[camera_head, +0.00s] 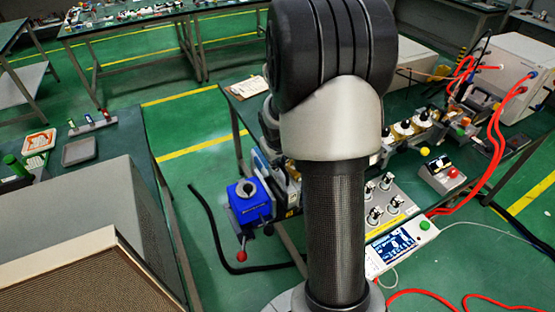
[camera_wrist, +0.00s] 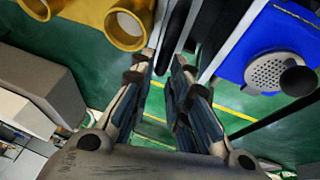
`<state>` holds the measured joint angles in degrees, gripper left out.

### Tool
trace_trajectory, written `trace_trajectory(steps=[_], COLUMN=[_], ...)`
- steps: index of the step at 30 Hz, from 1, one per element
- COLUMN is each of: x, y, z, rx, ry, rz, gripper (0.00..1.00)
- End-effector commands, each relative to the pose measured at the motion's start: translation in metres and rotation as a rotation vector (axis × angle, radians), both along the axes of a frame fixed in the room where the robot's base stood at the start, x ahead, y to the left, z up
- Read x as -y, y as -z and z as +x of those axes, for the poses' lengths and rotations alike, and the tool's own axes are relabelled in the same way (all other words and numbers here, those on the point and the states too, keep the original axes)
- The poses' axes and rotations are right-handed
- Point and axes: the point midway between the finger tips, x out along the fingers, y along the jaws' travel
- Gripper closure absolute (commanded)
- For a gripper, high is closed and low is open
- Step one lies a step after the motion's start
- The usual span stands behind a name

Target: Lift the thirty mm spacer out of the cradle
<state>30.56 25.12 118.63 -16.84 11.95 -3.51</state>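My gripper (camera_wrist: 160,75) shows in the wrist view. Its two fingers are apart, with green floor visible between them, and I see nothing held. In the head view it is hidden behind my arm. I cannot pick out the thirty mm spacer or its cradle with certainty. Beyond the left finger in the wrist view are yellow round-mouthed parts (camera_wrist: 128,28), one with a pale inside. A blue block (camera_wrist: 262,50) with a perforated grey disc (camera_wrist: 268,73) and a black knob (camera_wrist: 298,81) lies right of the fingers. A blue block also shows in the head view (camera_head: 249,203).
A green-topped bench (camera_head: 245,108) carries a white-and-blue display box (camera_head: 392,248), a button box (camera_head: 441,173) and a white cabinet (camera_head: 510,78) with red hoses (camera_head: 499,125). Another bench (camera_head: 110,143) stands left. Green floor between them is largely clear, except for a black cable (camera_head: 215,235).

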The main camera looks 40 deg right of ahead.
Motion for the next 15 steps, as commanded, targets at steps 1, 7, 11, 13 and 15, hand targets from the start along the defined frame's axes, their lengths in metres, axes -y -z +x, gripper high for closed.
trace_trajectory(steps=[1,7,11,13,15], x=[0.0000,-0.0002,-0.0002,-0.0003,-0.0003], y=[-0.0002,-0.0003,-0.0003,-0.0002,-0.0002], z=[0.0000,-0.0001,-0.0001,-0.0001,-0.0001], rx=[0.000,0.000,0.000,0.000,0.000], ry=[0.000,0.000,-0.001,-0.001,-0.001], rz=[0.000,0.000,0.000,0.000,0.000], gripper=[0.84,0.96,1.00,1.00,1.00])
